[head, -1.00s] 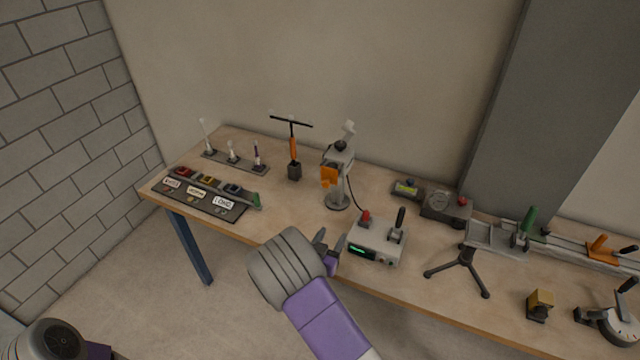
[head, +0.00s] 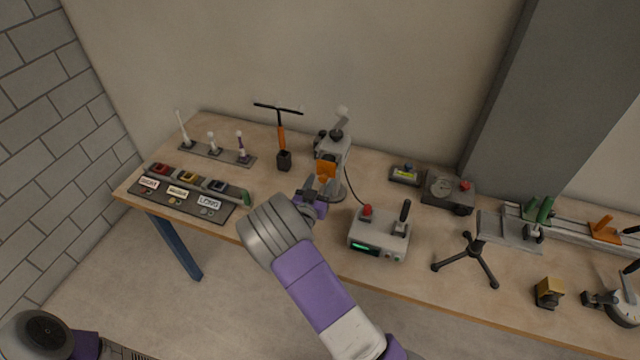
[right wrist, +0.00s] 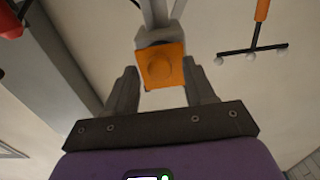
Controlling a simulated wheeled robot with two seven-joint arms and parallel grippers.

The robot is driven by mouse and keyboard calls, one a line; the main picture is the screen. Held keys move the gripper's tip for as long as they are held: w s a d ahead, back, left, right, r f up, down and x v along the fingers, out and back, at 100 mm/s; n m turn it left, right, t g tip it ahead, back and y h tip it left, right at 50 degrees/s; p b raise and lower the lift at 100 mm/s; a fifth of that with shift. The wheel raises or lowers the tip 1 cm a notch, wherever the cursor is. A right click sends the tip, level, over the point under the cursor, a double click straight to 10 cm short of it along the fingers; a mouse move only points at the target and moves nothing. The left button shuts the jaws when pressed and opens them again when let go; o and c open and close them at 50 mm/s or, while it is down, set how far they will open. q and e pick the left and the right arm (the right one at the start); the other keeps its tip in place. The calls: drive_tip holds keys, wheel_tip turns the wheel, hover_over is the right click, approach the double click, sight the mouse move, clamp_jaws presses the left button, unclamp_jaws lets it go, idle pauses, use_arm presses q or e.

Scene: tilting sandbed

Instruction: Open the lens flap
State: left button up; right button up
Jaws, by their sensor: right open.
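The lens flap is an orange square plate (head: 326,169) on the front of a grey instrument head (head: 334,148) on a post with a round foot. My right gripper (head: 319,184) is open, just below and in front of the flap. In the right wrist view the flap (right wrist: 160,66) lies across the gap between the open fingertips (right wrist: 161,80), with a round outline on its face. I see no finger closed on it, and cannot tell whether either finger touches it. The flap covers the instrument's front. My left gripper is out of view.
A grey box with a red knob and black lever (head: 380,234) stands right of my gripper. A black T-handled orange tool (head: 281,140) stands behind left. A labelled switch panel (head: 185,194) is at left. A black tripod (head: 468,258) stands right.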

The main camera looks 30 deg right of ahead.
drive_tip(key=shift+w, duration=0.1)
clamp_jaws()
idle(0.3)
